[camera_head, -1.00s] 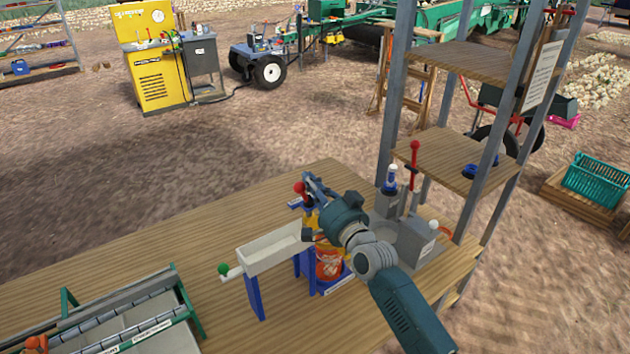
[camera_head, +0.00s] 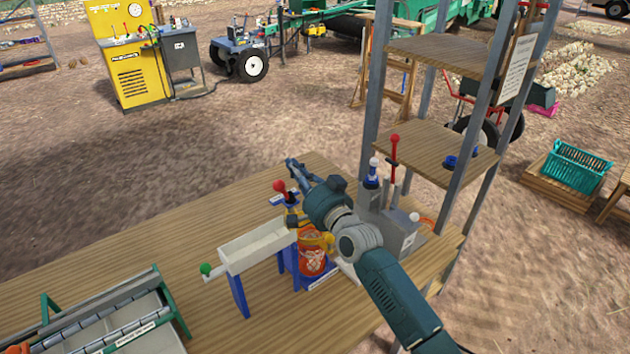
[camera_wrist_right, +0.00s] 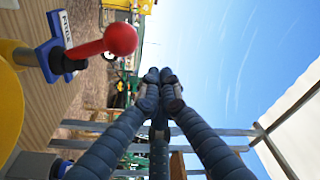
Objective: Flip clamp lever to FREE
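The clamp lever has a red ball knob (camera_head: 280,187) and leans to the left above the orange bucket (camera_head: 313,262). My left gripper is not in view.
A white trough (camera_head: 258,247) with a green-knobbed handle (camera_head: 206,269) stands left of the bucket. A grey box with a red-topped lever (camera_head: 394,165) stands right, beside the shelf post (camera_head: 377,80). A green-framed roller tray (camera_head: 115,315) lies front left. The table's middle is bare.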

